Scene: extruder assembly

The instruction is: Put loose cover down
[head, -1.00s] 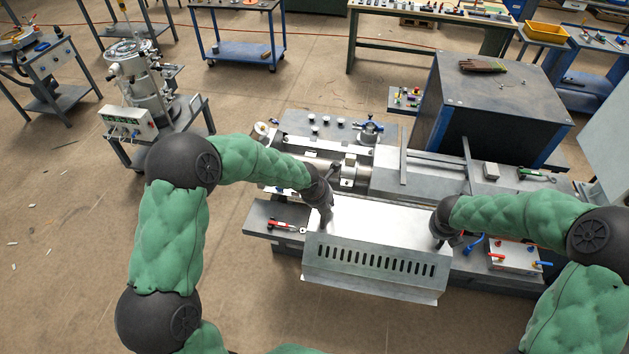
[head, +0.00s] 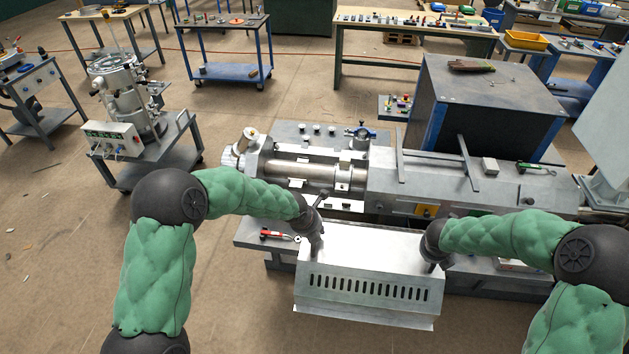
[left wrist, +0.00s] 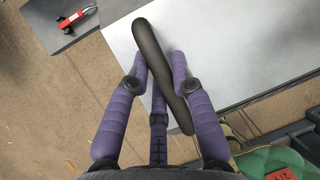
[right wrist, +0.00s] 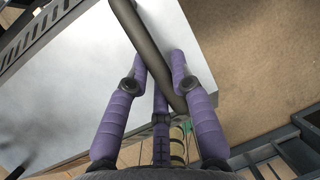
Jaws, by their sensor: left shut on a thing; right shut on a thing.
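The loose cover (head: 368,287) is a light grey metal box-like sheet with a row of dark slots along its near face. It is held level in front of the extruder (head: 310,176), whose barrel is uncovered. My left gripper (head: 316,250) is at the cover's left end; in the left wrist view the gripper (left wrist: 160,75) is shut on a dark bar handle (left wrist: 150,45). My right gripper (head: 432,262) is at the right end; in the right wrist view the gripper (right wrist: 155,75) is shut on the other dark handle (right wrist: 135,30). The cover's underside is hidden.
A red-handled tool (head: 278,235) lies on the ledge left of the cover. A dark cabinet (head: 490,110) stands behind the machine. A wheeled cart (head: 150,160) with equipment stands at the left. Bare floor (head: 60,240) is open at the left and front.

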